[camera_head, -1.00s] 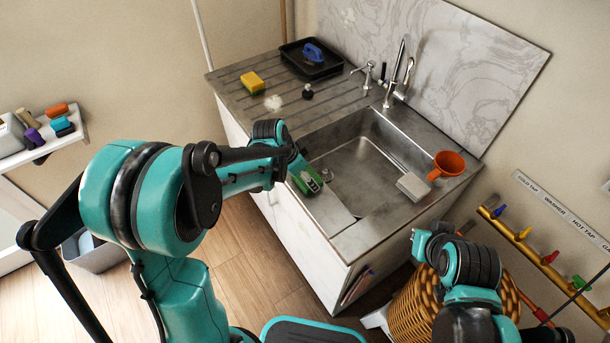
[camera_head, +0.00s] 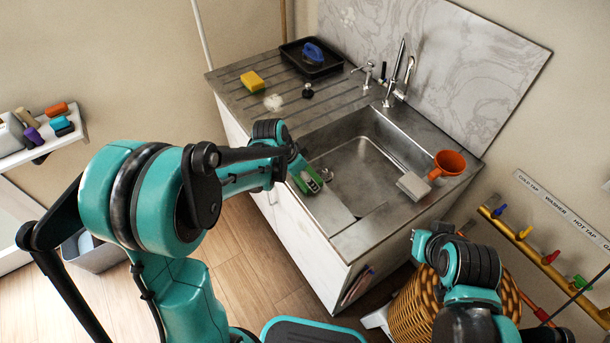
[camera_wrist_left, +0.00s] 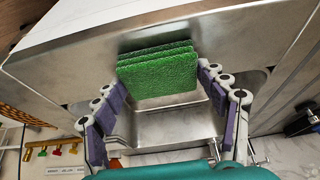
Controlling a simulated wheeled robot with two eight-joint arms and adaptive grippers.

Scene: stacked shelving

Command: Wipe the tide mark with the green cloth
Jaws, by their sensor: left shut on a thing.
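The green cloth (camera_wrist_left: 158,74) is a folded, layered stack held between the purple-padded fingers of my left gripper (camera_wrist_left: 160,85). In the head view my left gripper (camera_head: 308,180) is over the near left edge of the steel sink (camera_head: 345,241), with the cloth partly hidden. In the left wrist view the cloth is in front of the sink's rim; I cannot tell whether it touches the metal. The basin walls look dull and stained, but I cannot make out a distinct tide mark. My right arm is at the lower right, and its fingers do not show clearly.
The tap (camera_head: 392,90) stands behind. A yellow sponge (camera_head: 252,81), a black stopper (camera_head: 307,91) and a black tray (camera_head: 311,63) are on the drainboard. A wicker basket (camera_head: 412,305) is lower right.

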